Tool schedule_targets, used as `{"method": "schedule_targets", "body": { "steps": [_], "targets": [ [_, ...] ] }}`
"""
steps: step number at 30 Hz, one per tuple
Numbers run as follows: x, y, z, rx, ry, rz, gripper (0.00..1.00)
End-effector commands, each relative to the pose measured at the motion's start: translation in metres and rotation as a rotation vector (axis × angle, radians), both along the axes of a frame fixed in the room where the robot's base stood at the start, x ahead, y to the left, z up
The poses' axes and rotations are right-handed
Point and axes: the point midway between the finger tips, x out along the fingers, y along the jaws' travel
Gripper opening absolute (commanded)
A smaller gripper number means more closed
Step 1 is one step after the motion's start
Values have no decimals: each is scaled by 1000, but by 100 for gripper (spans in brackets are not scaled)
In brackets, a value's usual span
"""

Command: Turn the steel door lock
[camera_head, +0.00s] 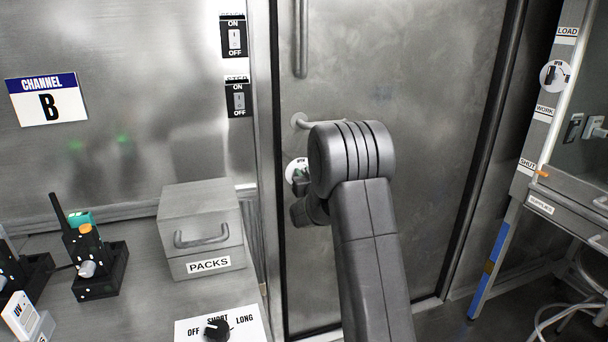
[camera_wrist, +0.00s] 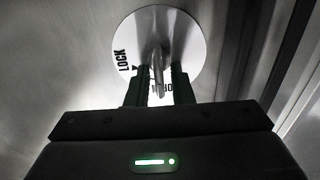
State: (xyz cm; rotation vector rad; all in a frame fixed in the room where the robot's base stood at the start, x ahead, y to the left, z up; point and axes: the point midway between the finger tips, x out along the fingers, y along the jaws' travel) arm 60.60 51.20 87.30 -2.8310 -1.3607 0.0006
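The door lock is a round white plate (camera_wrist: 190,35) with a steel turn piece (camera_wrist: 158,72) sticking out of its middle. The word LOCK and a small black pointer show on the plate's left side; a second label low on it is partly hidden. My gripper (camera_wrist: 159,88) has its two dark fingers on either side of the turn piece, with a gap visible beside it; it looks open. In the head view the plate (camera_head: 292,168) shows on the steel door (camera_head: 430,120), and my gripper and forearm cover part of it.
Left of the door are a PACKS drawer box (camera_head: 200,236), a dial panel (camera_head: 250,326) and black radio-like devices (camera_head: 92,262) on a bench. A labelled frame (camera_head: 545,110) stands at the right.

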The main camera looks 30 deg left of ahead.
Motion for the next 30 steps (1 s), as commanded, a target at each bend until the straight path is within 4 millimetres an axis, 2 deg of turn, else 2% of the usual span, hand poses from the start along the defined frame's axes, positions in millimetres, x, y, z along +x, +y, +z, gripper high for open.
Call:
{"method": "schedule_targets", "body": {
  "steps": [11, 30],
  "targets": [
    [2, -1, -3, 69, 87, 0, 0],
    [7, -5, -5, 429, 536, 0, 0]
  ]
}}
